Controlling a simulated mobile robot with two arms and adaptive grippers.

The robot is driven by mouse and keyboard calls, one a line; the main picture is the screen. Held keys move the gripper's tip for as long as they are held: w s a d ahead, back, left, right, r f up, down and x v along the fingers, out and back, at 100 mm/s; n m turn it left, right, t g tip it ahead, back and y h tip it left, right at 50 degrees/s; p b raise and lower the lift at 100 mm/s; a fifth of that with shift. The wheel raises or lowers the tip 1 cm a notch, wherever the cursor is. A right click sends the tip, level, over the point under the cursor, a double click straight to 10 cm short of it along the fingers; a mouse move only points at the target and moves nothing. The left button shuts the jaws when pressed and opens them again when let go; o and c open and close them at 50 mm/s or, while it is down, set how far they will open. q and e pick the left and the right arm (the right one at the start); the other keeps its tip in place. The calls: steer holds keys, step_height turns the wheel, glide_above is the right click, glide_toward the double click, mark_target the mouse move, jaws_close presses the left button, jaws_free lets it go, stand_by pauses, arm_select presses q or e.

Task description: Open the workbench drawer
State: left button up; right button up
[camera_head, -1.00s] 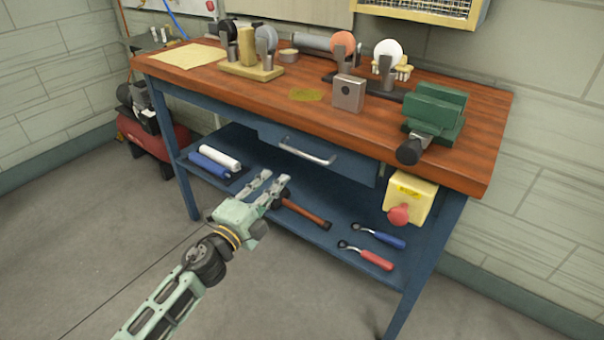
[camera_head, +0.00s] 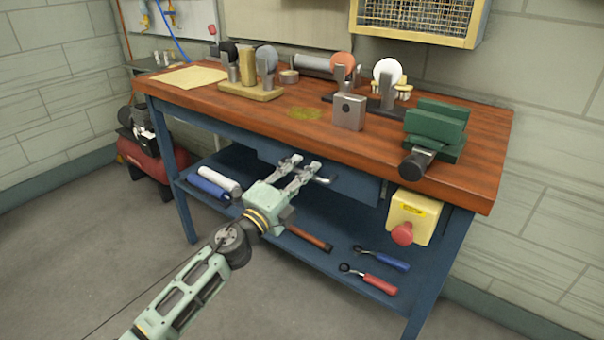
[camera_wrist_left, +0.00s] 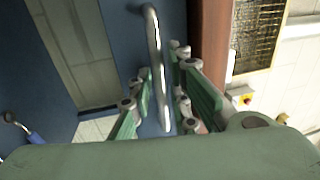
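The blue workbench drawer (camera_head: 352,186) sits under the wooden top and looks shut. Its silver bar handle (camera_head: 321,180) is mostly hidden behind my left gripper (camera_head: 303,168) in the head view. In the left wrist view, the drawer handle (camera_wrist_left: 153,60) runs between the two spread fingers of my left gripper (camera_wrist_left: 158,85). The fingers are apart, one on each side of the bar, and I see no clear contact. My right gripper is not in view.
The workbench top (camera_head: 250,115) overhangs the drawer. A green vise (camera_head: 435,130) and a yellow box with a red button (camera_head: 412,215) are at right. The lower shelf holds a hammer (camera_head: 309,238), ratchets (camera_head: 380,258) and rolls (camera_head: 215,182). Floor in front is clear.

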arm_select(q)
steer(key=shift+c, duration=0.4)
jaws_close()
steer(key=shift+a+f, duration=0.1)
steer(key=shift+a, duration=0.05)
